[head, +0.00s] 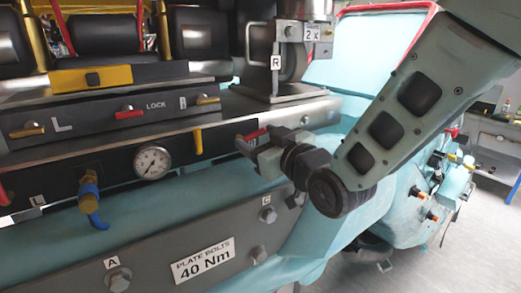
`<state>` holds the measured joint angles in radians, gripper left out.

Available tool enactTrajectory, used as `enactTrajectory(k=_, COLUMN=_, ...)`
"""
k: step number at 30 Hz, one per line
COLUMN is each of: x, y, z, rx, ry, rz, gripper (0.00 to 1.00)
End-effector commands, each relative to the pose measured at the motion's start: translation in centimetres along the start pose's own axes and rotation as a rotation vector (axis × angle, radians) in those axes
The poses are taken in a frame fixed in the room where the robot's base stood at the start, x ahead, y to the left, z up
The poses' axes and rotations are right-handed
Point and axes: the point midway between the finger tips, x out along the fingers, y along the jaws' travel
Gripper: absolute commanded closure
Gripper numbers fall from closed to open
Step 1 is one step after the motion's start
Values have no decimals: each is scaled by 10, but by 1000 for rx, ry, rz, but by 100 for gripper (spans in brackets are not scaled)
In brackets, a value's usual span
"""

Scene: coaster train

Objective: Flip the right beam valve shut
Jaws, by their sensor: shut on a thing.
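A red valve lever (254,133) sits at the right end of the black valve panel on the beam, beside my jaws. It points up and to the right, and its base is partly hidden. My gripper (260,148) reaches in from the right and is shut on this lever. The fingertips are small here, so the exact contact is hard to see.
The panel also carries a pressure gauge (152,162), a yellow lever (198,140) and a blue valve (89,205). Above is a black lock panel (150,108) with small handles. A bracket marked R (275,62) stands just above my gripper. The grey plate (215,230) with bolts lies below.

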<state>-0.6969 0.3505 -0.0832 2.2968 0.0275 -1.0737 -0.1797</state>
Motion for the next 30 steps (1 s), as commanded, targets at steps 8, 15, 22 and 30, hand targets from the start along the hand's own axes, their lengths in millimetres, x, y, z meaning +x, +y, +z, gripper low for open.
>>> enactTrajectory(k=8, x=0, y=-2, z=-3, rx=-254, ry=8, rz=3, gripper=61)
enactTrajectory(k=15, x=0, y=-4, z=-9, rx=-482, ry=6, rz=4, gripper=61)
enactTrajectory(k=22, x=0, y=-7, z=-15, rx=-700, ry=6, rz=4, gripper=61)
enactTrajectory(k=30, x=0, y=-12, z=-20, rx=-954, ry=4, rz=4, gripper=61)
